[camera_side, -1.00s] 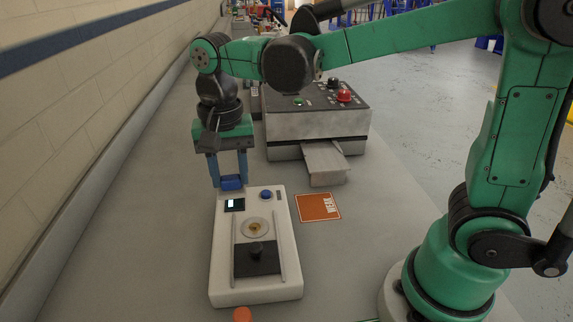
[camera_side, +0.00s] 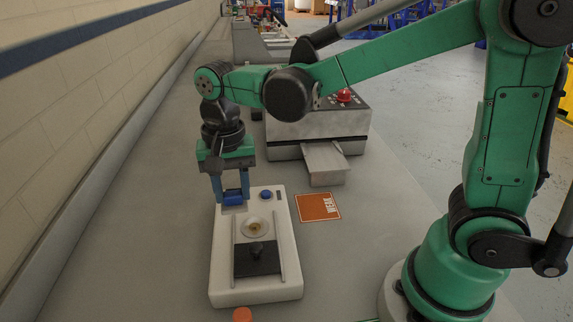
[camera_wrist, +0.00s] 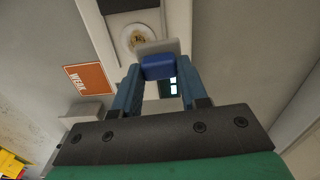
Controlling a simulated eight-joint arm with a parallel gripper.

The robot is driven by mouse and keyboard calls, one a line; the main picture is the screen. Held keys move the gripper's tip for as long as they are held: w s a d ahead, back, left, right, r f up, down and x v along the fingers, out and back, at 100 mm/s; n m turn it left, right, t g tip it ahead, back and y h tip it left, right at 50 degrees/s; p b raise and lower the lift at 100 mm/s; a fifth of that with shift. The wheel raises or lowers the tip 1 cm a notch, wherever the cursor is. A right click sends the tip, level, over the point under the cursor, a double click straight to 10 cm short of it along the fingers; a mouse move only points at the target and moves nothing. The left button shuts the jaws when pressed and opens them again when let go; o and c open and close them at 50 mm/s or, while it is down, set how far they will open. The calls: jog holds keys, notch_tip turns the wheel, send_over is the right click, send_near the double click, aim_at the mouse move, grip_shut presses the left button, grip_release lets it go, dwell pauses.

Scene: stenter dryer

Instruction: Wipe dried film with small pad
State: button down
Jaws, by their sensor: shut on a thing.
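My gripper (camera_side: 231,195) is shut on a small pad with a blue back (camera_side: 233,199). In the wrist view the pad (camera_wrist: 158,66) sits between the blue fingers, with a pale layer on its far side. The pad is over the far left end of a white device (camera_side: 222,285), and I cannot tell whether it touches. A round pale dish (camera_side: 245,230) on the device holds a yellow-brown film spot (camera_side: 255,227); it also shows in the wrist view (camera_wrist: 138,40). The pad is beyond the dish, apart from it. The device's small display is hidden in the side view.
A dark sliding plate with a knob (camera_side: 257,262) lies nearer on the device. A blue button (camera_side: 265,195) is at its far end. An orange card (camera_side: 318,207) lies to the right. A grey machine with a red button (camera_side: 318,127) stands behind.

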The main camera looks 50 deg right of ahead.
aim_at(233, 192)
jog(key=shift+f, duration=1.95)
jog(key=shift+s+d+f, duration=0.35)
jog(key=shift+d+f, duration=0.05)
jog(key=shift+f, duration=0.3)
jog(key=shift+s+d, duration=1.6)
jog(key=shift+w+a, duration=1.75)
jog(key=r, duration=0.2)
jog(key=shift+w+a+r, duration=0.15)
jog(key=shift+a+r, duration=0.1)
jog(key=shift+r, duration=2.9)
